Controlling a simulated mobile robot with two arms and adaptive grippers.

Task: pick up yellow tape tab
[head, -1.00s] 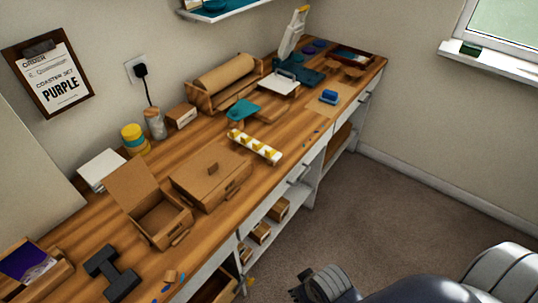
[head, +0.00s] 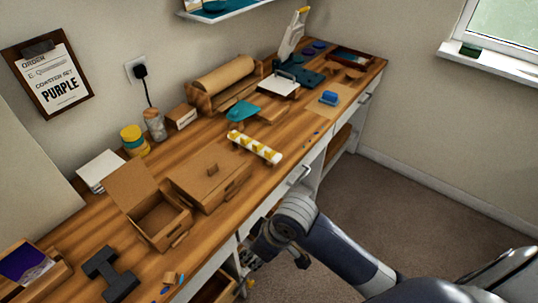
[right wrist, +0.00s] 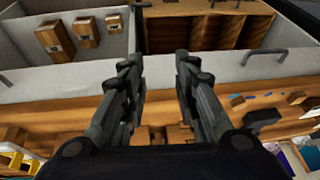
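Several yellow tape tabs (head: 254,146) sit in a row on a white strip (head: 277,158) on the wooden bench, near its front edge. My right gripper (head: 250,264) is low in front of the bench, below and apart from the strip. In the right wrist view my right gripper (right wrist: 161,85) has its two dark fingers apart with nothing between them. A yellow and white patch (right wrist: 14,160) shows at the lower left of that view; I cannot tell if it is the tabs. My left gripper is not in view.
An open cardboard box (head: 160,222) and a closed one (head: 208,178) stand left of the strip. A teal scoop-like thing (head: 243,111) lies behind it. A dark weight-shaped block (head: 110,272) is at the near left. Drawer fronts and handles (head: 300,172) line the bench front.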

